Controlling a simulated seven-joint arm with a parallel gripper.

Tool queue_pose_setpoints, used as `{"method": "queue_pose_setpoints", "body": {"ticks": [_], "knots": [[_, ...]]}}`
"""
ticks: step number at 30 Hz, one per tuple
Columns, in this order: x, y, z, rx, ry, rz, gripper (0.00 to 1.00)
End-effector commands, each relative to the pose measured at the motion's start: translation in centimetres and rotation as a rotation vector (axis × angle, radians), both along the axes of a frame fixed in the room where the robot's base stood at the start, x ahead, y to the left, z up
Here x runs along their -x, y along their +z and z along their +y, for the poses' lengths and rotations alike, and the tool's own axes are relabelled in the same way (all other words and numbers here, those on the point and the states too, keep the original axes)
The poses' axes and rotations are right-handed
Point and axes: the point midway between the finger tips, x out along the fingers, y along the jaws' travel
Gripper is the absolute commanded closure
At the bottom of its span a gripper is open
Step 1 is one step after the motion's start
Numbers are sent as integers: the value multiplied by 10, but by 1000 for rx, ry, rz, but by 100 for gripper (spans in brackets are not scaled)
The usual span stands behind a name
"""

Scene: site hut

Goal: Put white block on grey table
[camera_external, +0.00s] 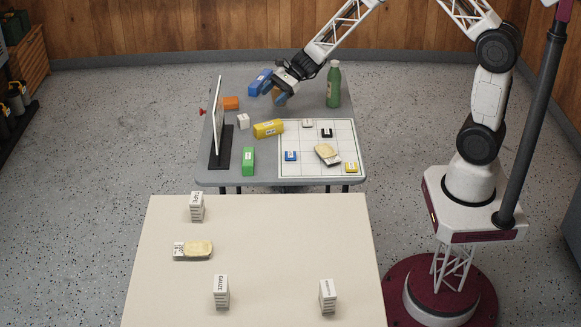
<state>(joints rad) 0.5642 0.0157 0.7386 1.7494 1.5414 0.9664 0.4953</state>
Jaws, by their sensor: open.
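Other white blocks with printed labels stand upright on the cream table in front: one at the back left (197,207), one at the front middle (221,292) and one at the front right (327,297). My gripper (270,95) is open over the far part of the grey table, up and right of the small white block. A blue block (258,83) and a partly hidden tan-orange piece (280,96) are beside its fingers.
The grey table also holds a white panel on a black stand (218,120), an orange block (231,103), yellow block (268,129), green block (248,161), green bottle (334,84) and gridded board (345,133) with several pieces. The cream table (270,225) is clear in its middle.

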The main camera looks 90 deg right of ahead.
Motion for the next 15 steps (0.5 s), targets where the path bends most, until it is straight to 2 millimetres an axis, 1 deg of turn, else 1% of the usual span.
{"method": "queue_pose_setpoints", "body": {"ticks": [1, 6, 8, 9, 11, 15], "knots": [[6, 19, 22, 48, 67, -11, 32], [35, 65, 83, 207, 289, -39, 32], [48, 80, 103, 264, 365, -49, 32], [57, 90, 116, 302, 418, -59, 32], [71, 103, 134, 359, 494, -70, 32], [109, 131, 173, 494, 671, -103, 32]]}}
